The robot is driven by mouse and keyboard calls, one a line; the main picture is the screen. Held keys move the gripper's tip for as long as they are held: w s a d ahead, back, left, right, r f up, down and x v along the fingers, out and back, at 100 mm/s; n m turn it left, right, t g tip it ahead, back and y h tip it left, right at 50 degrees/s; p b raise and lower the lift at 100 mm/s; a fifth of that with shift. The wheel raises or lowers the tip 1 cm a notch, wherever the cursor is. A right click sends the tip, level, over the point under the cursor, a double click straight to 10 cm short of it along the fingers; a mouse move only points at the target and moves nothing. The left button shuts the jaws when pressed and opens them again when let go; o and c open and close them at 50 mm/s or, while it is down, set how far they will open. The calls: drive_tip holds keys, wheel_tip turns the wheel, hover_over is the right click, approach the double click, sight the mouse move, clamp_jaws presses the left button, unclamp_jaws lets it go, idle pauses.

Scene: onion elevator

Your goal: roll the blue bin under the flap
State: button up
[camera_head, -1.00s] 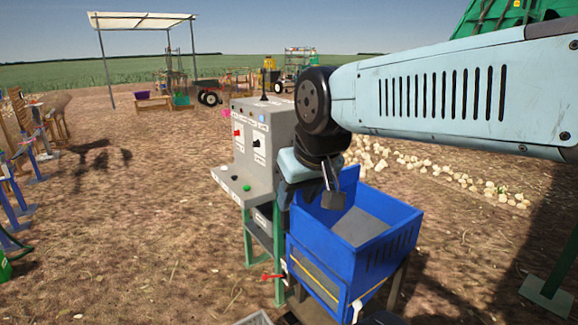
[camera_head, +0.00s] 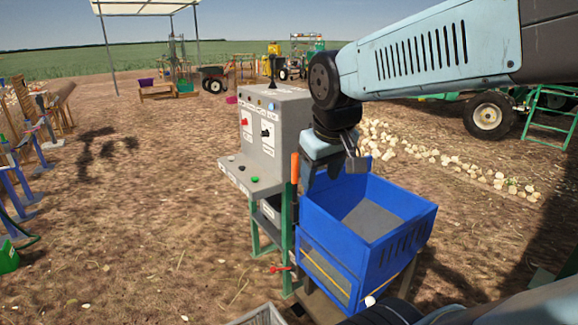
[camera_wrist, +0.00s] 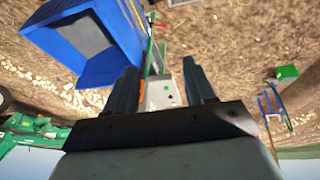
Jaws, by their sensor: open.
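A blue open-topped box (camera_head: 400,245) with a grey inner floor stands on legs beside the grey control cabinet. I cannot tell whether it is the blue bin or a fixed hopper; no wheels show. Its lower front has a panel with a yellow line. It also shows at the upper left of the wrist view (camera_wrist: 60,47). No flap can be made out for certain. My gripper (camera_head: 335,168) is over the box's far left edge in the head view; contact cannot be judged. In the wrist view my gripper's fingers (camera_wrist: 160,80) are apart with nothing between them.
The grey control cabinet (camera_head: 275,130) with buttons stands left of the box, an orange-handled lever (camera_head: 295,178) between them. A grey crate edge (camera_head: 262,316) shows at bottom. Onions (camera_head: 440,155) lie in a row behind. A wheeled green machine (camera_head: 490,115) is right.

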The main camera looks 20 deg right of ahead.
drive_tip(key=w+d+f+n+g+h, duration=0.1)
drive_tip(key=w+d+f+n+h, duration=0.25)
drive_tip(key=w, duration=0.45)
drive_tip(key=w+d+f+n+g+h, duration=0.2)
drive_tip(key=w+d+f+n+h, duration=0.15)
drive_tip(key=w, duration=0.45)
drive_tip(key=w+d+f+n+g+h, duration=0.1)
drive_tip(key=w+d+f+n+h, duration=0.15)
drive_tip(key=w+f, duration=0.4)
drive_tip(key=w+a+f+n+t+h, duration=0.35)
drive_tip(key=w+n, duration=0.25)
drive_tip(key=w, duration=0.3)
drive_tip(key=w+a+f+n+t+h, duration=0.2)
drive_tip(key=w+f+n+t, duration=0.3)
drive_tip(key=w, duration=0.5)
drive_tip(key=w+d+n+g, duration=0.1)
drive_tip(key=w+d, duration=0.4)
drive_tip(key=d, duration=0.7)
drive_tip(key=shift+d+r, duration=0.25)
drive_tip(key=shift+d, duration=0.15)
drive_tip(key=shift+g, duration=0.25)
clamp_jaws()
